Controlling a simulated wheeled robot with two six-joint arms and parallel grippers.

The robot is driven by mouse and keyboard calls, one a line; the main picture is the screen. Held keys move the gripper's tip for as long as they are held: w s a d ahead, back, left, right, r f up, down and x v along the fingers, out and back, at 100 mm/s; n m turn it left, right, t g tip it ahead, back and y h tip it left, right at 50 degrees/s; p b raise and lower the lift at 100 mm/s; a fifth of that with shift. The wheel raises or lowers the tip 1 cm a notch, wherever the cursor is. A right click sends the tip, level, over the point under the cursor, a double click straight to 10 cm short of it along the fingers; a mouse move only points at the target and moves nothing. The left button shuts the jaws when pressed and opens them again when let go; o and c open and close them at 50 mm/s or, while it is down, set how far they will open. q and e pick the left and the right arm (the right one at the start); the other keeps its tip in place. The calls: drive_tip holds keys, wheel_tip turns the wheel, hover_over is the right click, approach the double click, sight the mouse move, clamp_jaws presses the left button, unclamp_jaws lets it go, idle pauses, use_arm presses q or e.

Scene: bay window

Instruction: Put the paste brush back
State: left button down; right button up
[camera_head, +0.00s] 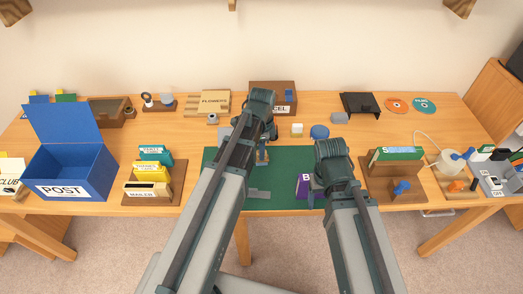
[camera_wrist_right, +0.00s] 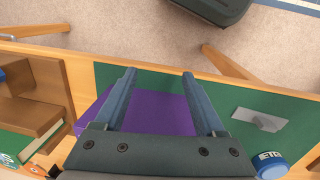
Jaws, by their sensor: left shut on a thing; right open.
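My left gripper (camera_head: 265,138) is over the back part of the green mat. It is shut on what looks like the paste brush, mostly hidden by the gripper and arm. A blue labelled pot (camera_wrist_right: 270,165) stands on the mat in the right wrist view; a bit of blue shows below the left gripper in the head view. Whether the brush is inside the pot cannot be told. My right gripper (camera_wrist_right: 159,73) is open, its fingers above a purple thing (camera_wrist_right: 165,112) on the mat, with nothing held visibly. The purple thing also shows in the head view (camera_head: 303,187).
A grey flat tool (camera_head: 258,194) lies on the green mat (camera_head: 281,200). A blue POST box (camera_head: 72,170) and a card rack (camera_head: 168,195) stand left. A wooden rack (camera_head: 378,190) stands right of the mat. A blue round thing (camera_head: 319,132) stands behind the mat.

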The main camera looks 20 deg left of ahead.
use_arm(q)
drive_tip(key=shift+f, duration=0.25)
idle(0.7)
drive_tip(key=c, duration=0.6)
unclamp_jaws()
wheel_tip(320, 180, up, 14)
drive_tip(key=p, duration=1.3)
drive_tip(key=shift+d, duration=0.1)
drive_tip(key=shift+f, duration=0.1)
